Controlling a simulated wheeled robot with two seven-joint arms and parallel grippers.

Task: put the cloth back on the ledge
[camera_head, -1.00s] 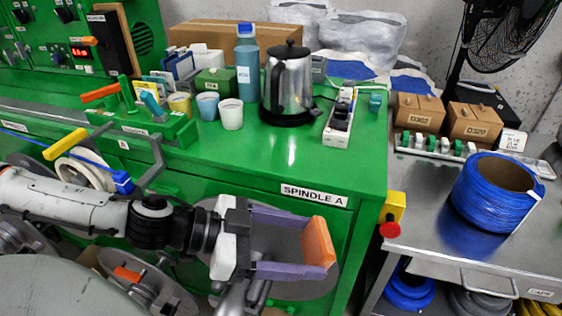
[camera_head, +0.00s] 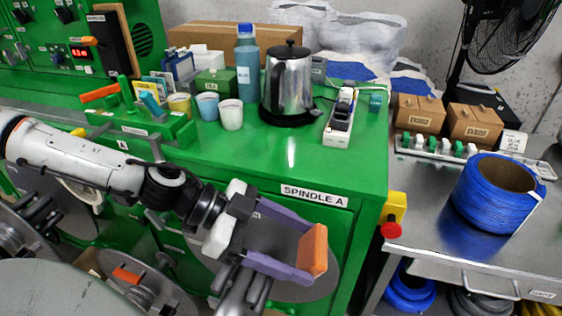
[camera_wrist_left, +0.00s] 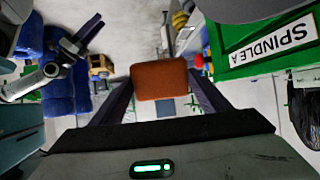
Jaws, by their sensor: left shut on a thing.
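My left gripper (camera_head: 311,252) is shut on a folded orange cloth (camera_head: 318,249), which sits between the tips of its purple fingers. It holds the cloth in the air in front of the green bench, below the SPINDLE A label. In the left wrist view the cloth (camera_wrist_left: 159,80) is a flat brown-orange block spanning both fingers. My right gripper (camera_wrist_left: 82,35) shows only in the left wrist view, at the upper left, away from the cloth; its opening is unclear. I cannot tell which surface is the ledge.
The green bench top (camera_head: 340,172) carries a steel kettle (camera_head: 287,85), a blue bottle (camera_head: 247,65), cups and a power strip (camera_head: 341,118). A red stop button (camera_head: 391,230) sits at its right corner. A steel cart with a blue cable coil (camera_head: 490,190) stands right.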

